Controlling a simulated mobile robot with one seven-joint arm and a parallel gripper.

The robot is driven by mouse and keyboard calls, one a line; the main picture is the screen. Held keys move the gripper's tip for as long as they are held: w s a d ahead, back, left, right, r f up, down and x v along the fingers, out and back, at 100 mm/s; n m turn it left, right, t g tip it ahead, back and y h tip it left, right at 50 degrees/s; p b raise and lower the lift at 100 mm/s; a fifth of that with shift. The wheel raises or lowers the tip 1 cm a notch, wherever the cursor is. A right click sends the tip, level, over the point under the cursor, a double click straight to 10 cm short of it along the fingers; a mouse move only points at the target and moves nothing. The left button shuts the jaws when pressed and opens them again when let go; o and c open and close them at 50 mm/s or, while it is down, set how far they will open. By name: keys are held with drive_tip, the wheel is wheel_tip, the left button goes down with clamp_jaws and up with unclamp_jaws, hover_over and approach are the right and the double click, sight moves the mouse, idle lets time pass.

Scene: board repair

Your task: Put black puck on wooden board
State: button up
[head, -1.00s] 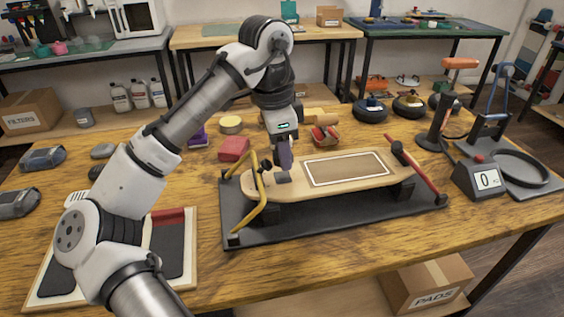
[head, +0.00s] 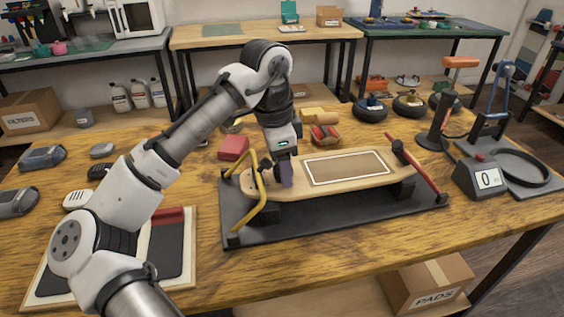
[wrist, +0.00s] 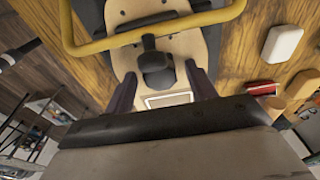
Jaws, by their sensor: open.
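The wooden board (head: 385,181) is a skateboard deck with a white-outlined panel, lying on supports above a dark base. In the wrist view, its light wood end with holes (wrist: 190,42) shows. A black puck-like piece (wrist: 157,64) on a short stem is over the board by the yellow bar; I cannot tell whether it rests on the wood. My gripper (head: 286,178) is low over the board's left part, hiding most of this piece in the head view. In the wrist view, my open gripper (wrist: 162,76) has one dark finger on each side of the piece.
A yellow bent bar (head: 263,192) stands at the board's left end, close to my gripper. A red bar (head: 427,172) is at the right end. A red block (head: 233,148) lies behind. Bare table lies in front of the base.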

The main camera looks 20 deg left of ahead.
sight(274, 168)
wheel_tip(274, 168, up, 12)
drive_tip(key=a+p, duration=0.1)
drive_tip(key=p, duration=0.1)
drive_tip(key=shift+s+a+r, duration=0.15)
drive_tip(key=shift+s, duration=0.25)
